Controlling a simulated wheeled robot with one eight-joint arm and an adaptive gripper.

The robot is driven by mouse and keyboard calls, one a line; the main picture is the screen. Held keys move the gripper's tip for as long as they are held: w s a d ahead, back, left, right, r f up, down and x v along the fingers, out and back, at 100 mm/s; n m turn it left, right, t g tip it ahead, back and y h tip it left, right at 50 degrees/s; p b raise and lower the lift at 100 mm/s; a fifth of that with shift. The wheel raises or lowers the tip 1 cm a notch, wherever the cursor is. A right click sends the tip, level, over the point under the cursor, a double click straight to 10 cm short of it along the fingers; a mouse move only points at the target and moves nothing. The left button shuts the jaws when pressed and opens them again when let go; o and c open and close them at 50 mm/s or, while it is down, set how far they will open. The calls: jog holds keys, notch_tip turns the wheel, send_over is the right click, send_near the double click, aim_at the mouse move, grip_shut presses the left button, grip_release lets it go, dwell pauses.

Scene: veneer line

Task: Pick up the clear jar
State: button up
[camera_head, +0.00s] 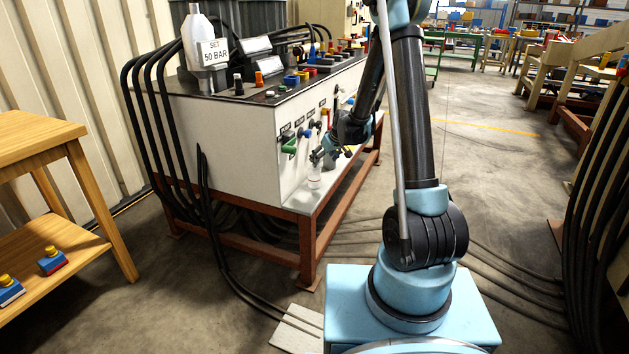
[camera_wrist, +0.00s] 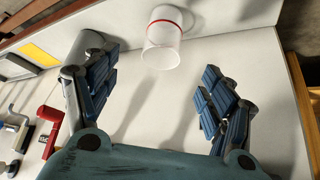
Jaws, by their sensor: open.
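The clear jar (camera_wrist: 163,48) shows at the top middle of the wrist view, a see-through cylinder with a red band. In the head view the jar (camera_head: 314,181) appears small, on the light ledge at the front of the white control cabinet, just below my gripper (camera_head: 320,156). In the wrist view my gripper (camera_wrist: 162,85) has its two blue padded fingers spread wide, with nothing between them. The jar lies beyond the fingertips, roughly centred between them, and seems apart from both.
A grey metal cylinder (camera_wrist: 86,46) stands close to the left finger in the wrist view. A red handle (camera_wrist: 50,122) and metal fittings project at the left. The cabinet (camera_head: 225,135) carries knobs, a white bottle (camera_head: 196,40) and black hoses. The surface right of the jar looks clear.

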aim_at(314, 170)
jog(key=x, duration=0.6)
jog(key=shift+a+f, duration=0.1)
jog(key=shift+f, duration=0.1)
jog(key=x, duration=0.4)
jog(key=shift+w+a+r, duration=0.2)
jog(key=shift+w+a, duration=0.05)
jog(key=shift+a, duration=0.15)
jog(key=shift+w+a+f, duration=0.2)
jog(key=shift+f, duration=0.3)
jog(key=c, duration=1.2)
